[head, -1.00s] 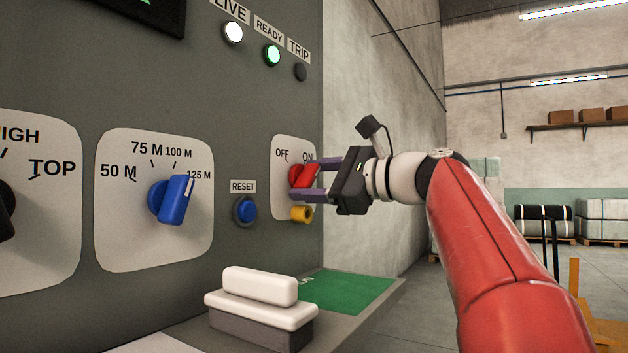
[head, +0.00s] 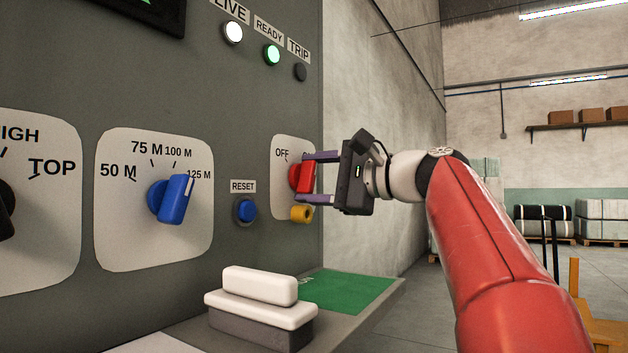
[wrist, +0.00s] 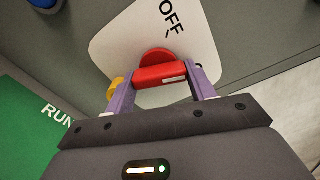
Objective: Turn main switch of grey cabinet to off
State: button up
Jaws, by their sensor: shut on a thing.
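The red main switch (head: 306,178) sits on a white plate (head: 283,208) on the grey cabinet (head: 235,120). The OFF label is at the plate's upper left; my upper finger now covers most of the ON label. My gripper (head: 303,178) is shut on the switch handle, one purple finger above and one below. The handle stands close to upright in the head view. In the wrist view the red handle (wrist: 158,76) lies between both fingers, with a white mark at one end and the OFF label beyond it.
A yellow part (head: 302,214) sits just below the switch. A blue reset button (head: 245,209) and a blue selector knob (head: 172,200) are to the left. A shelf with a white-handled block (head: 260,300) and a green panel (head: 350,292) juts out below.

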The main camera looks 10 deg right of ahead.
jog(key=n+b, duration=0.1)
jog(key=n, duration=0.5)
jog(key=shift+n, duration=0.3)
jog(key=n+b, duration=0.1)
jog(key=n, duration=0.5)
jog(key=shift+r, duration=0.15)
jog(key=o, duration=1)
jog(key=shift+r, duration=0.1)
jog(key=b+v, duration=0.1)
jog(key=v, duration=0.6)
jog(key=shift+s+d, duration=0.3)
jog(key=shift+s, duration=0.05)
